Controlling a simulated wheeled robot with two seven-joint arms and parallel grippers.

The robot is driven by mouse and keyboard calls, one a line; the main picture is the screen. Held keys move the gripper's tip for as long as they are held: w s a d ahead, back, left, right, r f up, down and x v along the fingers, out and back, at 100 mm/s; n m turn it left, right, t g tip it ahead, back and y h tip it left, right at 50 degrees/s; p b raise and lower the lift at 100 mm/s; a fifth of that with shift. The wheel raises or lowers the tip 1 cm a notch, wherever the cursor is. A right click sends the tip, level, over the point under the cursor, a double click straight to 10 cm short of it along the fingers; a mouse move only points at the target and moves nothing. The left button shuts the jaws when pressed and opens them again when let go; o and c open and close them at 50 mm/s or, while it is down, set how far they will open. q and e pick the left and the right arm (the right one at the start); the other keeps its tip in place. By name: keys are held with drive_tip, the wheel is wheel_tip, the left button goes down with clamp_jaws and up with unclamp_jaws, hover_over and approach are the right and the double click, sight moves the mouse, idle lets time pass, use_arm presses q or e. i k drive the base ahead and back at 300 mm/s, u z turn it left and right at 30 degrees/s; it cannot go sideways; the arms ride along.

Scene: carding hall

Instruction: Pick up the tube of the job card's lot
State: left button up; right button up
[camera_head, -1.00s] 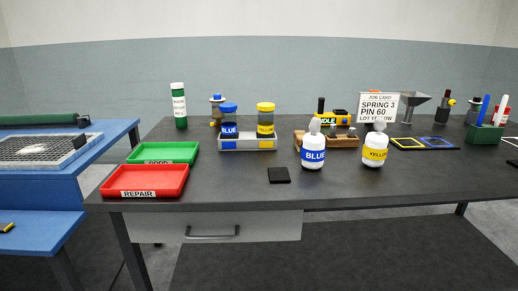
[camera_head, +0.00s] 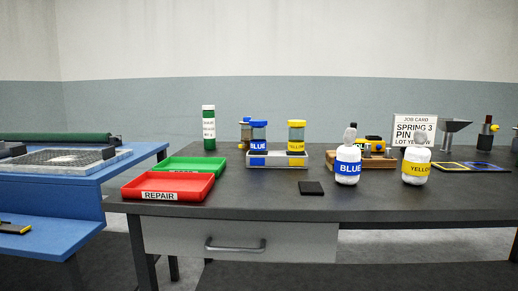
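A tube with a yellow cap and yellow label (camera_head: 296,137) stands upright in a grey rack (camera_head: 277,166). A tube with a blue cap and blue label (camera_head: 259,137) stands to its left in the same rack. Neither of my grippers is in view.
A black pad (camera_head: 311,188) lies in front. BLUE (camera_head: 348,165) and YELLOW (camera_head: 416,167) bottles stand right. The table front (camera_head: 250,207) is largely clear.

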sight(296, 135)
drive_tip(key=k, duration=0.5)
drive_tip(key=z, duration=2)
drive_tip(key=i, duration=1.15)
drive_tip(key=u, duration=2)
